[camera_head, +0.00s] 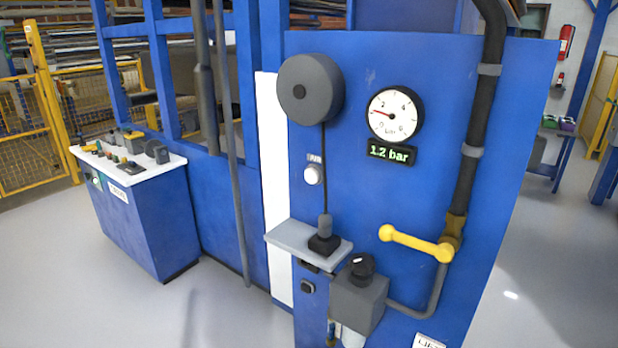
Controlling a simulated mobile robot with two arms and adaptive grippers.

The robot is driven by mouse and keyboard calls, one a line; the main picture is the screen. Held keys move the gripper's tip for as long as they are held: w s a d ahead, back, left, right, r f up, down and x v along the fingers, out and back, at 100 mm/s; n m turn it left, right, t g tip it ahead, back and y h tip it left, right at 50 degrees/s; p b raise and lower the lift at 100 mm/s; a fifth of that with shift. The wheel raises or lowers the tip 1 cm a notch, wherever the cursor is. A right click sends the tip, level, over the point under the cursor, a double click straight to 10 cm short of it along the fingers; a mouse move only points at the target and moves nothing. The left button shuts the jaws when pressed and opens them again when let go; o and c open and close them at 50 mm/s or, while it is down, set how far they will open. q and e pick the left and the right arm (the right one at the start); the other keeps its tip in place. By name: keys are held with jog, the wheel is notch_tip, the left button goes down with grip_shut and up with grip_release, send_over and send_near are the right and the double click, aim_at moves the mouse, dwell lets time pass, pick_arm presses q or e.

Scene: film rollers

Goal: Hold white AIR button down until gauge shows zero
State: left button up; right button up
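The white AIR button (313,175) is a round knob on the left part of the blue panel, under a small label reading roughly "AIR". The round white gauge (395,115) is to its upper right, with a red needle pointing to the left side of the dial. A green digital display (391,154) below the gauge reads 1.2 bar. Nothing touches the button. Neither of my grippers is in view.
A yellow lever (415,243) sticks out at the right of the panel by a dark pipe. A grey reel (310,90) hangs a cable down to a small shelf (290,240). A control desk (135,175) stands at left. The floor in front is clear.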

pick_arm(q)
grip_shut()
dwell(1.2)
